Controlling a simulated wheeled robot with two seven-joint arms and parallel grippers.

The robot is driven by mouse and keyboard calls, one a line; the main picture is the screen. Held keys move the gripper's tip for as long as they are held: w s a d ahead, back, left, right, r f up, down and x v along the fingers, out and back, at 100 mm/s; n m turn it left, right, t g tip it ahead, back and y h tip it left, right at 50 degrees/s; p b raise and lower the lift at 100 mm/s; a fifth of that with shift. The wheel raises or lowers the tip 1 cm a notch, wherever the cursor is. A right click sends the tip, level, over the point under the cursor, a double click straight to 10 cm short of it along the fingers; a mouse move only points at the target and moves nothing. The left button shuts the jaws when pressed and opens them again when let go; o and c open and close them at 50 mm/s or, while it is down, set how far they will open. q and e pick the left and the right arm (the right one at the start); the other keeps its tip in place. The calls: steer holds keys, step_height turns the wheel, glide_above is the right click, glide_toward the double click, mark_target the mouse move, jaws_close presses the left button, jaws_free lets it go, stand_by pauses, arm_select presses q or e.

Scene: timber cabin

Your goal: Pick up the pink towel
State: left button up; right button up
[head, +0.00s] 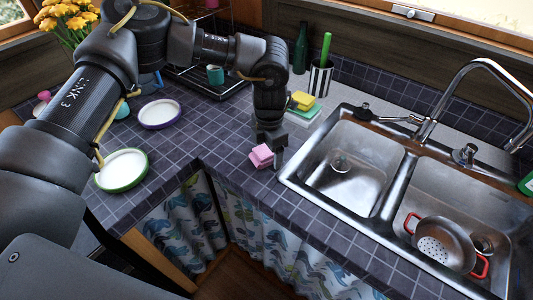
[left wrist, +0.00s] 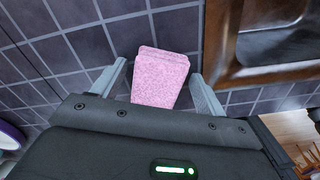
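The pink towel (head: 261,156) is a small folded block on the dark tiled counter, left of the sink. In the left wrist view the pink towel (left wrist: 161,80) lies between my two finger tips, with a gap on the left and the right finger very close to it. My left gripper (head: 268,150) points down right at the towel, its fingers partly hidden by the towel and wrist in the head view. The left gripper (left wrist: 160,72) is open in the wrist view. My right gripper is not in view.
A double steel sink (head: 345,190) sits close to the right, with a red-handled colander (head: 445,243) in it. Yellow sponges (head: 302,100) and a striped cup (head: 320,78) stand behind. Plates (head: 122,170) lie to the left. The counter's front edge is near the towel.

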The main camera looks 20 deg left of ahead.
arm_select(q)
steer(key=c, duration=1)
steer(key=shift+o, duration=0.2)
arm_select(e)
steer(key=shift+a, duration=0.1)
